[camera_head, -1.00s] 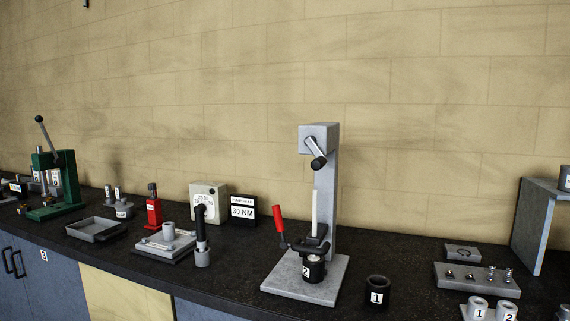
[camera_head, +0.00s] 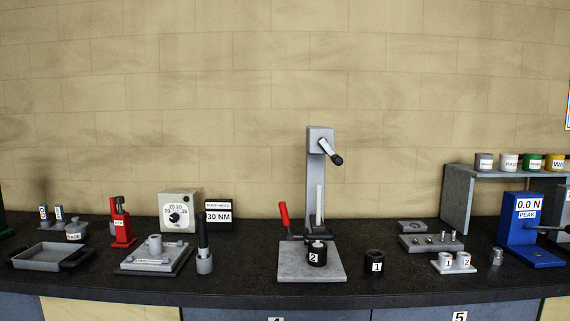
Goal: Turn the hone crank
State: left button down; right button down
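The hone stand (camera_head: 316,180) is a grey column on a flat grey base plate (camera_head: 310,270), near the middle of the bench. Its crank (camera_head: 331,152) sticks out from the head at the top, with a dark knob pointing down and to the right. A pale vertical rod (camera_head: 319,207) hangs in front of the column. A black cylinder marked 2 (camera_head: 317,254) stands on the base under the rod. A red-handled lever (camera_head: 284,216) rises at the left of the base. Neither of my grippers is in view.
A black cylinder marked 1 (camera_head: 375,263) stands right of the base. A dial box (camera_head: 180,211), a 30 NM sign (camera_head: 218,214) and a red jack (camera_head: 121,224) are at left. A grey shelf (camera_head: 458,198) and blue gauge (camera_head: 521,221) are at right. The space above the bench is clear.

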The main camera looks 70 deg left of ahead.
aim_at(337, 160)
jog(key=u, duration=1.3)
jog(key=k, duration=0.1)
jog(key=z, duration=1.75)
jog(key=i, duration=0.1)
jog(key=u, duration=2.6)
jog(key=i, duration=1)
jog(key=z, duration=0.15)
jog(key=k, duration=0.8)
jog(key=u, duration=0.2)
jog(key=i, duration=0.65)
jog(key=z, duration=0.05)
